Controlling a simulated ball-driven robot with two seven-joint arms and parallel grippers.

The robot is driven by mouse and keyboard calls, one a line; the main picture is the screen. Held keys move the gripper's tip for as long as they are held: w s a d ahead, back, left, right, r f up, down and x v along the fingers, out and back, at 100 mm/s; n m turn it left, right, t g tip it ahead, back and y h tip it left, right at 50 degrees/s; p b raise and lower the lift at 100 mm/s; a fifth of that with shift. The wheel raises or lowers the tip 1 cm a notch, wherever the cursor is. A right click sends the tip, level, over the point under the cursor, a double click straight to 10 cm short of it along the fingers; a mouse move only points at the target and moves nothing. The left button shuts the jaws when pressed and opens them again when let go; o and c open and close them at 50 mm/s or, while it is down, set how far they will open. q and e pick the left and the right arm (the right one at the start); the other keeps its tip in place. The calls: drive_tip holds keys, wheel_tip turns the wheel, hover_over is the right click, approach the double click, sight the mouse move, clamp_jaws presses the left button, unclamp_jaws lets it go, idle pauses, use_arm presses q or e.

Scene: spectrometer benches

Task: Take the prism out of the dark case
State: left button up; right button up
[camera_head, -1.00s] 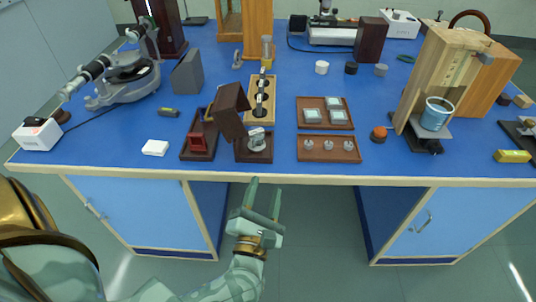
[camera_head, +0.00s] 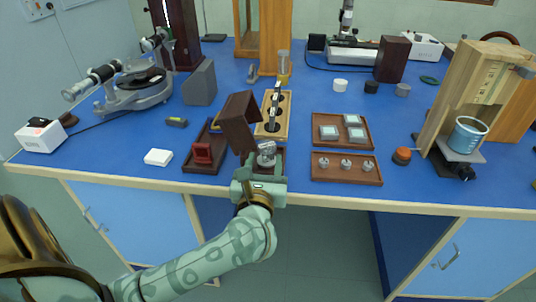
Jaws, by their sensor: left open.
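The dark brown case (camera_head: 238,122) stands near the front edge of the blue bench, its lid raised and tilted over its left side. A small shiny, glassy piece that looks like the prism (camera_head: 266,150) sits in its open base. My left gripper (camera_head: 264,168) is open at the front of the case, its fingers pointing at the prism from the near side. The hand hides the front of the case base. I cannot tell whether the fingers touch the prism. My right gripper is not in view.
Left of the case is a brown tray with a red block (camera_head: 203,152). Behind it is a wooden rack (camera_head: 284,128). On the right are trays with glass squares (camera_head: 329,132) and small metal pieces (camera_head: 346,164). A white block (camera_head: 158,157) lies at the left front.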

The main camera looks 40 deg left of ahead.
sight(266, 154)
use_arm(q)
drive_tip(key=x, duration=0.1)
drive_tip(key=b+x, duration=0.1)
drive_tip(key=x, duration=0.1)
drive_tip(key=shift+f, duration=0.3)
drive_tip(key=shift+w+a+r, duration=0.1)
drive_tip(key=shift+w+a, duration=0.15)
drive_tip(key=shift+w, duration=0.05)
drive_tip(key=shift+r, duration=0.1)
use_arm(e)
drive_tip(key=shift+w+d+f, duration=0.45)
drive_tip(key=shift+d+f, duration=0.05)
use_arm(q)
drive_tip(key=c, duration=0.6)
drive_tip(key=shift+r, duration=0.1)
drive_tip(key=shift+c, duration=0.2)
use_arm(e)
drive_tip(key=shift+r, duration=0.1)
